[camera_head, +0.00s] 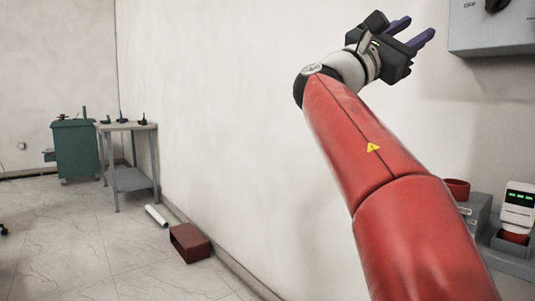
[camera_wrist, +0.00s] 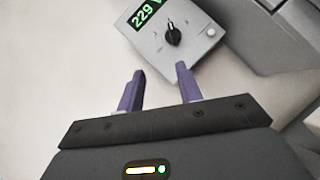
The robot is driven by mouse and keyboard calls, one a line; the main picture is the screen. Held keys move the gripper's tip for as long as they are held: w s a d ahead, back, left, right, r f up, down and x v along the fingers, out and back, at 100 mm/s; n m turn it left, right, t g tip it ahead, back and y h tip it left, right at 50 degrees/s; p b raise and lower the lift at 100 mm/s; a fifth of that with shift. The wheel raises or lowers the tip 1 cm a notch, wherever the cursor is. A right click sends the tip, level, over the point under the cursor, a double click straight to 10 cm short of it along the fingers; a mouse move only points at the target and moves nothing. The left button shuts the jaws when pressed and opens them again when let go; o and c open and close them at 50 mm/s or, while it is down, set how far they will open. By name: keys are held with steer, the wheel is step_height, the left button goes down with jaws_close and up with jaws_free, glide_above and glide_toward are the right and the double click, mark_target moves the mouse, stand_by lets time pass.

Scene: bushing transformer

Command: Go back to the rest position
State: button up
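My gripper (camera_head: 411,32) is raised in front of the white wall at the upper right of the head view, at the end of my red arm. Its two purple fingers stand apart with nothing between them. In the wrist view the open gripper (camera_wrist: 158,92) points toward a grey panel box (camera_wrist: 165,45) with a green "229 V" display and a black knob. The fingertips appear below the box in that picture; I cannot tell the distance.
The grey box (camera_head: 490,38) with an "OFF" mark hangs at the upper right. A device with green lights (camera_head: 518,205) and a red cup-like part (camera_head: 457,189) are at the right edge. A table (camera_head: 130,128), green cabinet (camera_head: 76,150) and brown box (camera_head: 190,243) stand left. Floor there is largely clear.

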steer(key=d+f+t+y, duration=0.2)
steer(key=d+f+y, duration=0.4)
steer(key=f, duration=0.6)
steer(key=s+f+m+y, duration=0.35)
steer(key=f+y, duration=0.35)
steer(key=f, duration=0.8)
steer(key=s+a+f+m+g+y, duration=0.1)
steer(key=s+a+f+m+y, duration=0.2)
steer(key=f, duration=0.6)
steer(key=s+a+f+m+g+y, duration=0.1)
steer(key=s+a+f+m+y, duration=0.2)
steer(key=s+a+f, duration=0.4)
steer(key=s+a+f+m+g+y, duration=0.1)
steer(key=s+a+f+m+y, duration=0.2)
steer(key=s+f, duration=0.5)
step_height(320, 180, down, 5)
steer(key=shift+a+f+m+y, duration=0.15)
steer(key=shift+a+m+y, duration=0.35)
steer(key=shift+a, duration=0.6)
steer(key=shift+w, duration=0.1)
